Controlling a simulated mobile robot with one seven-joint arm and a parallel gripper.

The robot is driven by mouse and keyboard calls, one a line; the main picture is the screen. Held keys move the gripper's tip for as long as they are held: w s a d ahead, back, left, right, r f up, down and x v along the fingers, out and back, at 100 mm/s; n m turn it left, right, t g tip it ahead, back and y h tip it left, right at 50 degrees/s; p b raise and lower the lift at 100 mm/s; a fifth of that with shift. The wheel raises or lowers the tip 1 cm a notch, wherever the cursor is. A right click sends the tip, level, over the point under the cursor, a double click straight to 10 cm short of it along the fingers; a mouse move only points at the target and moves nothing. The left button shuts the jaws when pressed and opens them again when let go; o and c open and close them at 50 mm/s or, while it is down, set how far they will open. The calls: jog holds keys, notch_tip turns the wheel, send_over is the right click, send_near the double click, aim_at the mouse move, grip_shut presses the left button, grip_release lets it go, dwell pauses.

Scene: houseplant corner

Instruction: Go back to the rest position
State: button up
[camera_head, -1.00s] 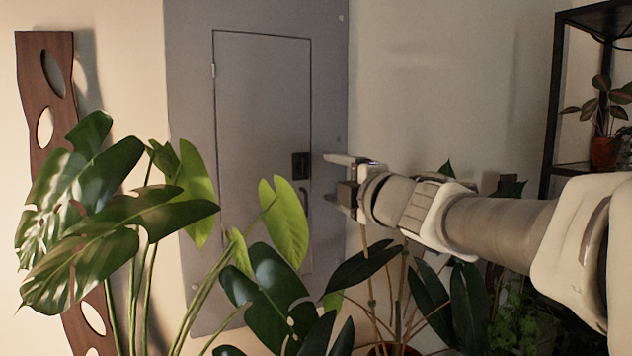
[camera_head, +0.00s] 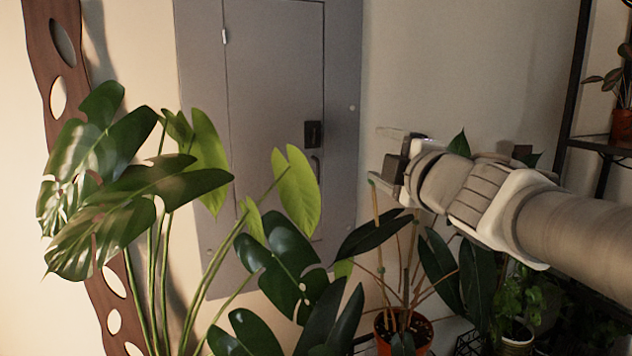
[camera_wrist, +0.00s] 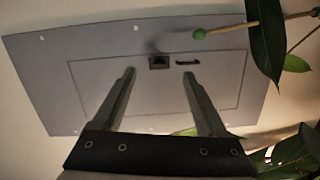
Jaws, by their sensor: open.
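My gripper (camera_head: 388,155) is in front of the wall, to the right of the grey panel door (camera_head: 272,110) in the head view. Its two fingers (camera_wrist: 158,95) are spread apart with nothing between them in the wrist view. The grey panel also fills the middle of the wrist view (camera_wrist: 95,75), beyond the fingers. Its door is closed, with a dark latch (camera_head: 314,134) and a handle (camera_head: 317,166) on the right edge. The fingers are apart from the latch and handle.
A large monstera (camera_head: 130,195) stands in front of the panel at the left. A potted plant (camera_head: 405,325) with stakes rises just below my gripper; a green-tipped stake (camera_wrist: 199,34) and leaves (camera_wrist: 266,40) are close in the wrist view. A black shelf (camera_head: 572,90) stands at the right.

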jog(key=s+d+f+m+g+h+p, duration=0.35)
jog(key=s+d+f+m+h, duration=0.35)
jog(key=m, duration=0.5)
jog(key=s+a+f+m+g+y+p, duration=0.1)
jog(key=s+a+f+m+g, duration=0.1)
jog(key=s, duration=0.6)
jog(key=s+a+f+m+g+y+p, duration=0.1)
jog(key=s+f+m+g, duration=0.4)
jog(key=s+f, duration=0.3)
jog(key=shift+a+f+g+y, duration=0.3)
jog(key=shift+a+f+g, duration=0.05)
jog(key=shift+g, duration=0.2)
